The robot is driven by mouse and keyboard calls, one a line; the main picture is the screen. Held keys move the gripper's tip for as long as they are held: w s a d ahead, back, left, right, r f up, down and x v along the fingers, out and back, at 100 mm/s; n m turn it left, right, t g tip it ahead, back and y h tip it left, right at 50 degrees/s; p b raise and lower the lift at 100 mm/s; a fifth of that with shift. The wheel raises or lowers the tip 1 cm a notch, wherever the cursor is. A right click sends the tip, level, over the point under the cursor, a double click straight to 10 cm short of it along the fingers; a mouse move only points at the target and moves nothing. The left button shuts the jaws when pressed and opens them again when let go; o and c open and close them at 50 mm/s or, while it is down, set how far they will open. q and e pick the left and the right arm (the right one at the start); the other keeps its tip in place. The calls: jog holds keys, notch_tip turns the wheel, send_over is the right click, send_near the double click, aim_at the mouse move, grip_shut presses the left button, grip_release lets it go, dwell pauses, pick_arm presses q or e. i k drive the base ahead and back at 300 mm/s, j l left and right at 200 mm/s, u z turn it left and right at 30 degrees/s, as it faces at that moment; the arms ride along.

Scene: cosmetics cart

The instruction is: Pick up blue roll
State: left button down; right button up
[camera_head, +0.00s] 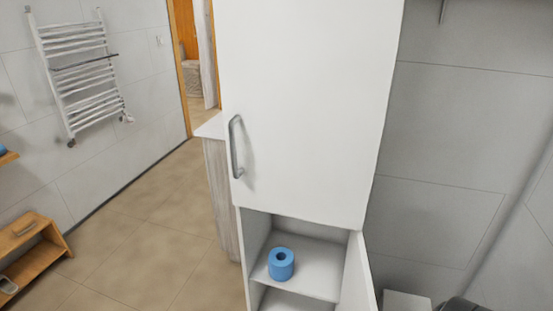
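A blue roll (281,264) stands upright on a white shelf (315,282) inside the lower part of a tall white cabinet (305,110). The hole in its top is visible. The lower cabinet door (357,275) is open, swung to the right side. The upper door is shut and has a grey metal handle (236,146). Neither of my grippers is in the head view, and nothing touches the roll.
A wooden shelf unit (40,262) stands on the floor at left, and a white towel rack (82,72) hangs on the wall. A counter (218,185) adjoins the cabinet's left side. The tan floor (150,235) left of the cabinet is clear. A white box (405,301) is at bottom right.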

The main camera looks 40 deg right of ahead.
aim_at(281, 259)
jog(key=i+j+z, duration=0.1)
jog(key=i, duration=0.4)
jog(key=i+j+z, duration=0.1)
jog(key=i+j, duration=0.25)
jog(key=i, duration=0.15)
jog(key=i+j+z, duration=0.1)
jog(key=i+j, duration=0.15)
jog(key=i, duration=0.25)
jog(key=i+j+z, duration=0.1)
jog(key=i+j, duration=0.25)
jog(key=i, duration=0.15)
jog(key=z, duration=2.5)
jog(key=i+j+z, duration=0.2)
jog(key=z, duration=0.2)
jog(key=i+j+z, duration=0.4)
jog(key=l, duration=0.1)
